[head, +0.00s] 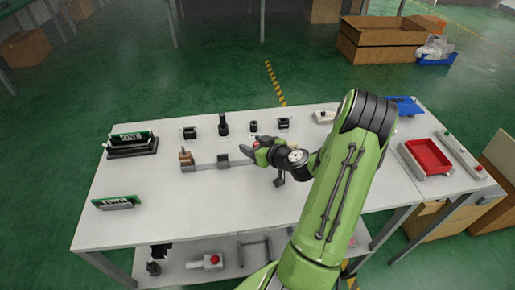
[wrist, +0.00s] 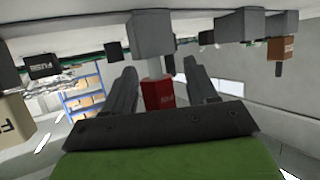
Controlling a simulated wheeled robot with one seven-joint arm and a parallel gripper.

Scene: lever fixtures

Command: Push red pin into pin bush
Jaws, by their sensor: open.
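The red pin (wrist: 158,95) sits between my two gripper fingers in the wrist view, with a gap on each side. Its pale shaft runs to a grey block (wrist: 153,36), which looks like the pin bush; how deep the shaft sits in it is hard to tell. My gripper (wrist: 159,66) is open around the red pin, its fingertips just short of the grey block. In the head view my gripper (head: 257,147) is low over the middle of the table, and a small red patch shows there. My wrist hides part of the fixture.
A white table (head: 150,220) carries a grey bar fixture (head: 205,166) with a brown block (head: 186,157). Several black parts stand along the back. A red tray (head: 428,157) is at the right, and green-labelled holders (head: 117,202) are at the left.

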